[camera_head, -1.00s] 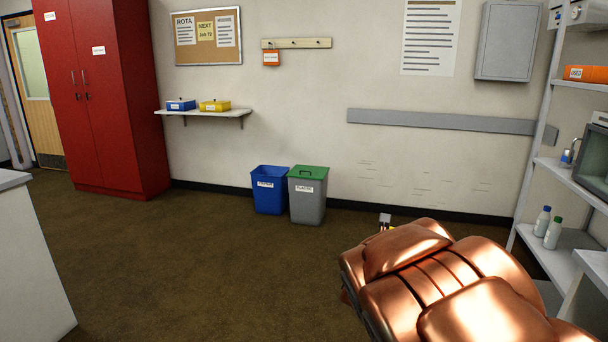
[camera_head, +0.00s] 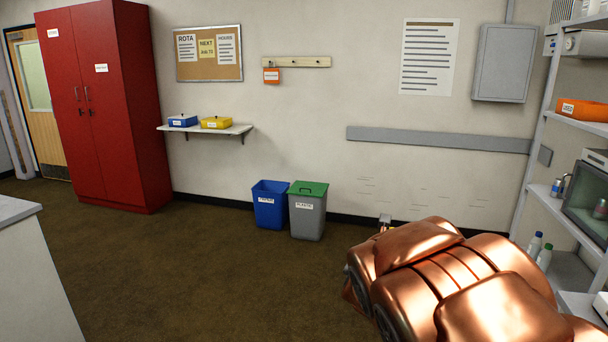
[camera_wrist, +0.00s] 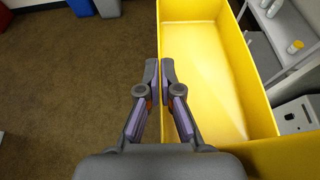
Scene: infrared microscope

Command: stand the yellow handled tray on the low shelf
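The yellow tray (camera_wrist: 212,62) fills the middle right of the wrist view, with high walls and an empty floor. My gripper (camera_wrist: 160,65) is at its left wall, with the two fingertips nearly together on either side of that wall's top edge. The gripper looks shut on it. The tray is hidden behind my copper-coloured arm in the head view. A rack stands at the right, and its low shelf (camera_head: 572,272) holds bottles with blue and green caps. It also shows in the wrist view (camera_wrist: 283,30). I cannot see what is under the tray.
A blue bin (camera_head: 270,208) and a grey bin with green lid (camera_head: 307,215) stand by the back wall. A wall shelf (camera_head: 205,130) holds small blue and yellow boxes. A white counter (camera_head: 35,270) stands at left. The brown floor between is clear.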

